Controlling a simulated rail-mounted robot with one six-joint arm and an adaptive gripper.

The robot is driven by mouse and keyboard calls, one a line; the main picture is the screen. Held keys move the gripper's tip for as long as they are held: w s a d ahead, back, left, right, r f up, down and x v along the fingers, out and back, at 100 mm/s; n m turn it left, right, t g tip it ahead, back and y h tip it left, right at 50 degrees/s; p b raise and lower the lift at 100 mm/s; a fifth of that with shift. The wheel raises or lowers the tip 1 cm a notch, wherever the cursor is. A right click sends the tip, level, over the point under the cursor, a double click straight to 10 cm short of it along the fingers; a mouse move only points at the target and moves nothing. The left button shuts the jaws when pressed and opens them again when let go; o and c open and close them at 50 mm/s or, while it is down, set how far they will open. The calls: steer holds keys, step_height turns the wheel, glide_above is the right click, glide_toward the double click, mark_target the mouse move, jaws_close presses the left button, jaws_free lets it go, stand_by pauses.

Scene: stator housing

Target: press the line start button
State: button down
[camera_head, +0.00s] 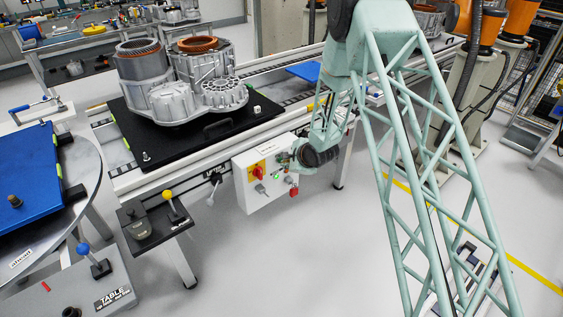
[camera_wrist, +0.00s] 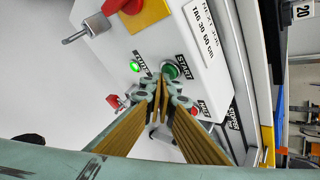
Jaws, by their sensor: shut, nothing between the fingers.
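The line start button is a round green button (camera_wrist: 169,72) on the white control box, beside a label reading START (camera_wrist: 183,66). The control box (camera_head: 250,197) hangs on the front side of the conveyor; it fills the middle of the wrist view (camera_wrist: 150,45). My gripper (camera_wrist: 163,84) is shut and empty. Its fingertips lie right at the lower left edge of the green button in the wrist view and cover a little of it; I cannot tell whether they touch it. In the head view my gripper (camera_head: 286,158) is at the box's right side, and the button is hidden.
A red and yellow rotary switch (camera_head: 257,169) and a key stick out of the box. A lit green lamp (camera_wrist: 134,66) and red controls (camera_wrist: 113,101) are near my fingers. The stator housing (camera_head: 180,85) stands on a black plate on the conveyor.

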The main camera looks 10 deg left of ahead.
steer(key=shift+s+d, duration=0.5)
steer(key=shift+s, duration=0.05)
steer(key=shift+s+d, duration=0.1)
steer(key=shift+d, duration=0.05)
steer(key=shift+s+d+p, duration=0.5)
steer(key=shift+s+d, duration=1.5)
steer(key=shift+s, duration=0.05)
